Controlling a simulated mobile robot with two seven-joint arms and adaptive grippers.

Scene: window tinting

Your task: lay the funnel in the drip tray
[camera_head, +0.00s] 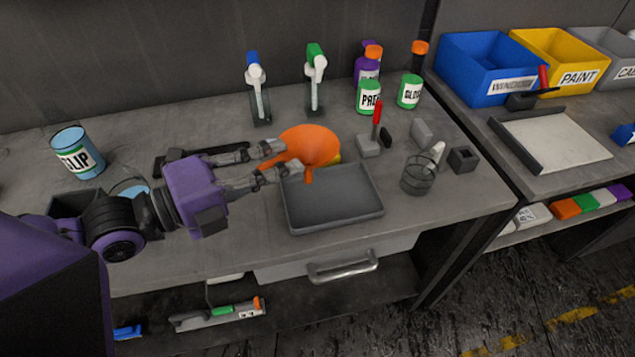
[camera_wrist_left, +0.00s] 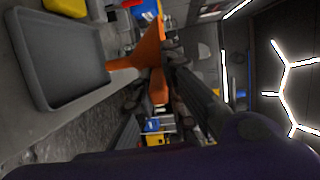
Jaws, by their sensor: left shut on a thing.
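The orange funnel (camera_head: 312,143) is in the head view at the middle of the bench. My left gripper (camera_head: 283,160) is shut on the funnel, one finger on each side of it. The funnel hangs tilted at the back edge of the drip tray, its spout pointing down and toward the front. The drip tray (camera_head: 335,201) is a shallow dark grey tray lying empty on the bench, in front of the funnel. In the left wrist view the funnel (camera_wrist_left: 150,50) is between the fingers and the tray (camera_wrist_left: 68,48) is to the left. My right gripper is not in view.
Spray bottles (camera_head: 314,80) and labelled bottles (camera_head: 369,97) stand behind. A red-handled tool (camera_head: 371,140), a wire cup (camera_head: 417,175) and small dark blocks are right of the tray. A blue SLIP can (camera_head: 77,152) stands at left. Bins (camera_head: 487,67) are on the right bench.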

